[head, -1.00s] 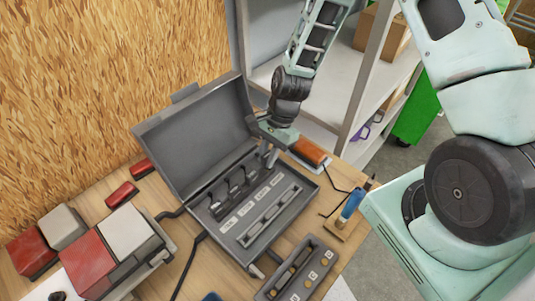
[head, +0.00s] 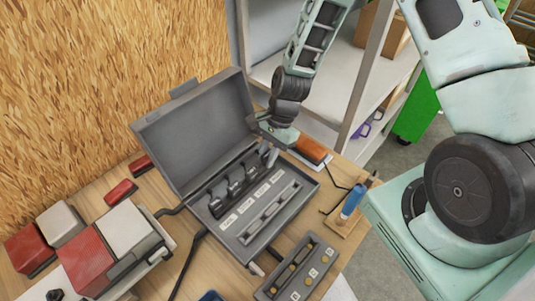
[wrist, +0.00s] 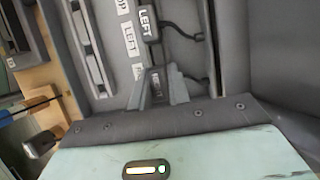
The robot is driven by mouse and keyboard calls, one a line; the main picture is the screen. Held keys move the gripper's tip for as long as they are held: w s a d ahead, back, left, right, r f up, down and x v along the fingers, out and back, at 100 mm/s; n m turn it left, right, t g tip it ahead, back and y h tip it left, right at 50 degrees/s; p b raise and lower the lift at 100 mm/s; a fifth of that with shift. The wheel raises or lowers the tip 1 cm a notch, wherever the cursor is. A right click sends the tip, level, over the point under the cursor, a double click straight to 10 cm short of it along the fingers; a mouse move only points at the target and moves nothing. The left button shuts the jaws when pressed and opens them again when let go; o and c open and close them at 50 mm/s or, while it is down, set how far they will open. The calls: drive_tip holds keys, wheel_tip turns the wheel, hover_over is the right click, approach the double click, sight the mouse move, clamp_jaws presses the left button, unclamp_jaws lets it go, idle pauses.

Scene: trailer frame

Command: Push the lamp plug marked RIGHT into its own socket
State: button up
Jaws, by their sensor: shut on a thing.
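The open grey case (head: 262,240) lies on the bench with a row of dark plugs (head: 234,187) and white labels (head: 246,206) inside. My gripper (head: 269,157) is low over the row's far right end. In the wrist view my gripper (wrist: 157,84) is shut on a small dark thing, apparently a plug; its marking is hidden. Beside it a dark plug marked LEFT (wrist: 146,22) with a black cable lies near a white label reading LEFT (wrist: 130,40). Another label (wrist: 138,71) is partly covered by my finger. I cannot make out RIGHT or the socket openings.
The case's raised lid (head: 195,130) stands behind the plugs. A grey block with round brass parts (head: 296,268) lies in front. Red and white lamp blocks (head: 85,262) are at left; a blue-handled tool (head: 352,202) and an orange-brown block (head: 310,149) at right.

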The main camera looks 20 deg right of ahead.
drive_tip(key=shift+f+b, duration=0.35)
drive_tip(key=shift+f, duration=0.2)
idle(0.4)
drive_tip(key=o, duration=1.1)
drive_tip(key=shift+o, duration=0.2)
drive_tip(key=shift+r, duration=0.2)
drive_tip(key=shift+r+p, duration=2.95)
drive_tip(key=shift+r, duration=0.45)
